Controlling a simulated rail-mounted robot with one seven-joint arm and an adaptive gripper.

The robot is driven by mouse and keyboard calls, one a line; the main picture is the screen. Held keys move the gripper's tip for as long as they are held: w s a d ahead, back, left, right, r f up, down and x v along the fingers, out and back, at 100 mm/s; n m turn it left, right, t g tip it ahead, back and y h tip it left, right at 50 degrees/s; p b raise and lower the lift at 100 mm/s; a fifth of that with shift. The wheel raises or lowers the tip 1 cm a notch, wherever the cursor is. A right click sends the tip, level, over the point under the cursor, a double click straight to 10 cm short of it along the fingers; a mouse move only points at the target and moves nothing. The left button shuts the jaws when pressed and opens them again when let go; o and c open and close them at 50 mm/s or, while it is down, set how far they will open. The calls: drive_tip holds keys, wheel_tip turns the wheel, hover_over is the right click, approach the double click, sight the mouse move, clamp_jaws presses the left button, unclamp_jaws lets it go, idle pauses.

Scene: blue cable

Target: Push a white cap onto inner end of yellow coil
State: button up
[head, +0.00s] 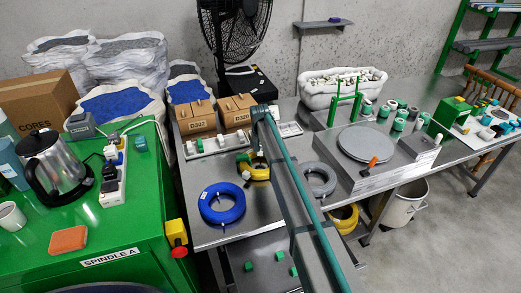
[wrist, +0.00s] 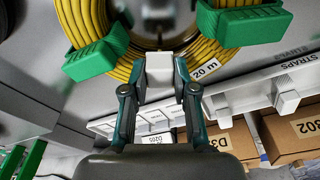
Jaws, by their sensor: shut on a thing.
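My gripper (wrist: 160,80) is shut on a white cap (wrist: 159,66), held between its fingertips in the wrist view. The yellow coil (wrist: 205,50) lies just beyond the cap, with a "20 m" tag and green clips (wrist: 97,57) around it. The cap overlaps the coil's near inner edge in this view. A short thin dark piece shows above the cap, but I cannot tell whether it is the inner end or whether the cap touches it. In the head view the yellow coil (head: 260,174) is partly hidden by my arm, and the gripper is not clear.
A blue coil (head: 222,204) lies in front of the yellow one, and a grey coil (head: 318,179) lies right of my arm. Cardboard boxes (head: 196,117) and a white strip of holders (head: 215,146) stand behind. Bare bench shows around the blue coil.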

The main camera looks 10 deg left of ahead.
drive_tip(key=shift+s+f, duration=0.15)
drive_tip(key=shift+f, duration=0.7)
idle(2.8)
drive_tip(key=o, duration=0.5)
drive_tip(key=shift+c, duration=0.2)
drive_tip(key=shift+o, duration=0.3)
drive_tip(key=o, duration=0.5)
drive_tip(key=shift+r, duration=0.1)
drive_tip(key=shift+c, duration=0.2)
drive_tip(key=shift+r, duration=0.1)
drive_tip(key=shift+r+p, duration=1.35)
drive_tip(key=shift+r, duration=2.1)
drive_tip(key=shift+f, duration=0.1)
